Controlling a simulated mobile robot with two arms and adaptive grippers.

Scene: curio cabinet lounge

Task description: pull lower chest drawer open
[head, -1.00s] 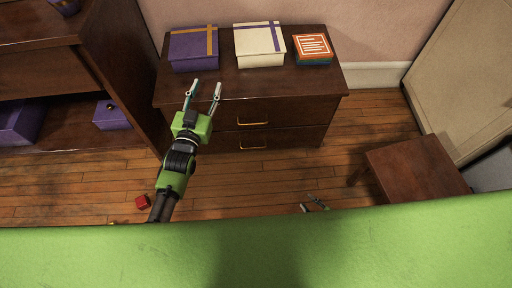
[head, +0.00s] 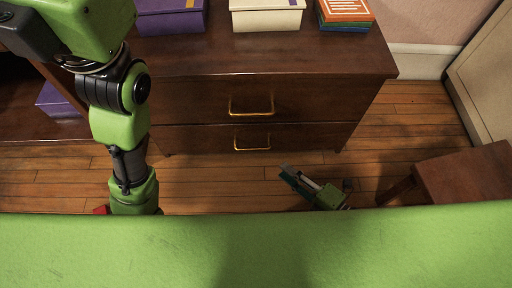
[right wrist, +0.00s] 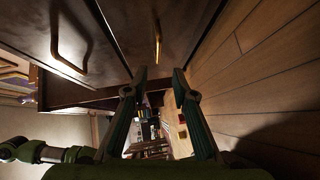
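The dark wooden chest (head: 345,58) has two drawers, and both look shut. The lower drawer (head: 315,136) has a gold handle (head: 252,142); the upper drawer (head: 320,97) has another (head: 251,108). My right gripper (head: 288,172) is low above the floor, right of the lower handle and apart from it. In the right wrist view its fingers (right wrist: 159,78) are spread with nothing between them. The lower handle (right wrist: 157,45) shows beyond the fingertips there. My left arm rises at the left of the head view, and its fingertips are out of frame.
A purple box (head: 170,16), a cream box (head: 266,15) and a stack of books (head: 344,12) stand on the chest. A small wooden table (head: 465,178) is at right. Wooden floor (head: 215,180) lies open before the chest. A red object (head: 101,210) is at lower left.

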